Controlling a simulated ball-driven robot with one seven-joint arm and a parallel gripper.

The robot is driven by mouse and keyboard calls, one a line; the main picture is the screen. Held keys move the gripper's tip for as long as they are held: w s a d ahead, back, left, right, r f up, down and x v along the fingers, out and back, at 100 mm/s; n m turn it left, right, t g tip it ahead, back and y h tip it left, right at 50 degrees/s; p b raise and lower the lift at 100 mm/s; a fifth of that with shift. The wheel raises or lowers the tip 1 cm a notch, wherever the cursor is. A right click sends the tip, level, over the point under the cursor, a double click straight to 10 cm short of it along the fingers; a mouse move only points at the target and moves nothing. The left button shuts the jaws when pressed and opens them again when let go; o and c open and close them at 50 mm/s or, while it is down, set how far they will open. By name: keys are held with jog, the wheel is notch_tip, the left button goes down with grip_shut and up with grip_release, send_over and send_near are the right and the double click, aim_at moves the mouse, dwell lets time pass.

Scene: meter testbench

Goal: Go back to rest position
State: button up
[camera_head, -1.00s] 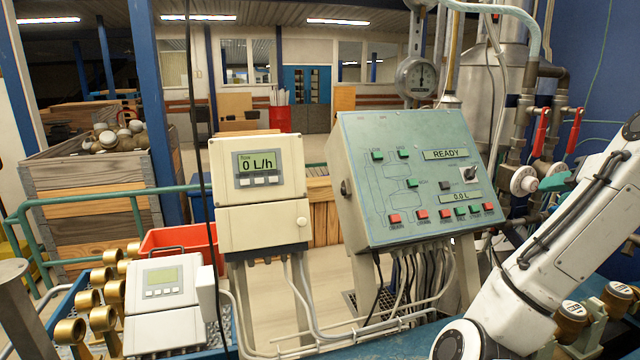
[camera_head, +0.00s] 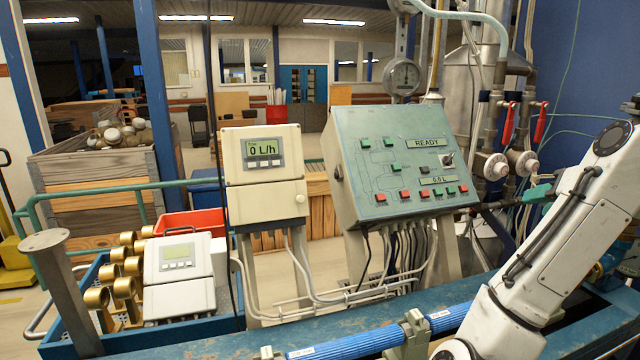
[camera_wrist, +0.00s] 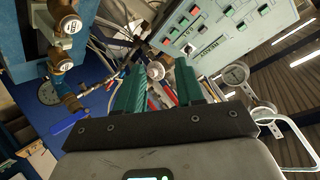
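My arm rises along the right side of the head view. My gripper shows in the wrist view (camera_wrist: 160,88) with its two teal fingers apart and nothing between them. In the head view a teal fingertip (camera_head: 538,193) shows just left of my arm, and the rest of the gripper is hidden behind the arm. The green control panel (camera_head: 400,165) stands left of the gripper, and its display reads READY. It also shows tilted at the top of the wrist view (camera_wrist: 222,35).
A blue pipe (camera_head: 345,347) lies along the bench in front. Red-handled valves (camera_head: 508,122) stand behind my arm. A meter display (camera_head: 262,152) reads 0 L/h. A blue crate (camera_head: 88,285) with brass fittings is at left. Brass-bodied meters (camera_wrist: 68,25) show in the wrist view.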

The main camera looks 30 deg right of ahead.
jog(key=a+f+n+g+y, duration=0.1)
jog(key=a+f+n+g, duration=0.1)
jog(key=a+f, duration=0.6)
jog(key=a+f+n+g+y, duration=0.1)
jog(key=a+f+n, duration=0.25)
jog(key=f, duration=0.75)
jog(key=a+f+n+g+y, duration=0.1)
jog(key=a+f+g, duration=0.1)
jog(key=a+f, duration=0.65)
jog(key=s+a+f+n+g+y, duration=0.2)
jog(key=s+a+f+n+g, duration=0.2)
jog(key=s+a+f, duration=1)
jog(key=s+f+n, duration=0.1)
jog(key=s+f, duration=0.2)
jog(key=shift+f+y, duration=0.2)
jog(key=shift+y, duration=0.1)
